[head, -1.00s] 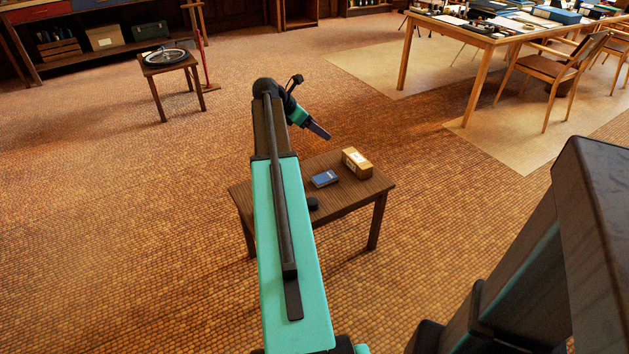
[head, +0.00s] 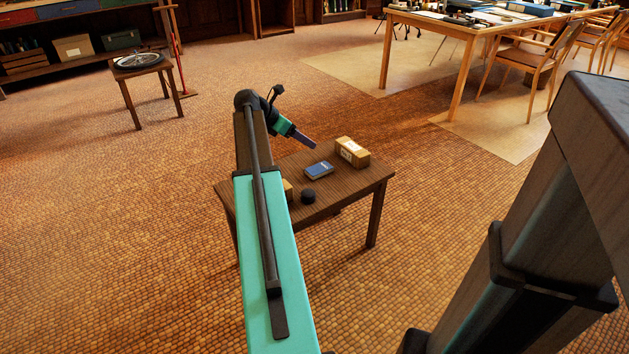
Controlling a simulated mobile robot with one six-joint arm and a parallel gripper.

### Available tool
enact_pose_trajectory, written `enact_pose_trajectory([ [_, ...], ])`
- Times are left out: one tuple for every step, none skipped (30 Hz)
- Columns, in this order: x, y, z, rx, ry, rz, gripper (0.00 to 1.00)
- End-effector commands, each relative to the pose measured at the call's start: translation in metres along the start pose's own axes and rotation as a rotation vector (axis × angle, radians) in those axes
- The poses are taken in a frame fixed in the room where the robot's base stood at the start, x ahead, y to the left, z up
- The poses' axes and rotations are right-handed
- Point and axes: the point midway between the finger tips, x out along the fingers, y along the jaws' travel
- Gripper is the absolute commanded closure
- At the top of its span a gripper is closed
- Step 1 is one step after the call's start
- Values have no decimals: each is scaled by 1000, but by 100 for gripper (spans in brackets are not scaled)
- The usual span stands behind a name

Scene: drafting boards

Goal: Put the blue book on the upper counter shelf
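The blue book (head: 319,171) lies flat on a small dark wooden table (head: 345,195) in the middle of the head view. My gripper (head: 305,140) is above the back of this table, angled down to the right, a little behind and above the book and apart from it. Only one finger shows clearly, so I cannot tell whether it is open or shut. Nothing is visible in it. I cannot tell which surface is the upper counter shelf.
A tan box (head: 353,152) and a black round object (head: 308,196) are on the table near the book. My arm partly hides a yellowish item. A wheel (head: 138,61) lies on a stool at back left. A long desk and chairs (head: 528,62) stand at back right.

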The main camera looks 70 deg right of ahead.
Motion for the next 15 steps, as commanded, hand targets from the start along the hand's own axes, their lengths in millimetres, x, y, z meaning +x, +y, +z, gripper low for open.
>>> enact_pose_trajectory([
  [12, 0, -13, -1, 0, 1, 33],
  [15, 0, -17, -1, 0, 1, 33],
  [20, 1, -22, -1, 0, 1, 33],
  [23, 1, -25, -1, 0, 2, 33],
  [26, 1, -28, -2, 0, 2, 33],
  [29, 1, -32, -2, 0, 2, 33],
  [31, 1, -35, -2, 0, 2, 33],
  [34, 1, -37, -2, 0, 3, 33],
  [36, 1, -40, -2, 0, 3, 33],
  [37, 2, -42, -3, 0, 3, 33],
  [39, 2, -43, -3, 0, 3, 33],
  [40, 2, -45, -3, 0, 3, 33],
  [40, 2, -45, -3, 0, 3, 33],
  [41, 2, -46, -3, 0, 3, 33],
  [41, 2, -46, -3, 0, 4, 33],
])
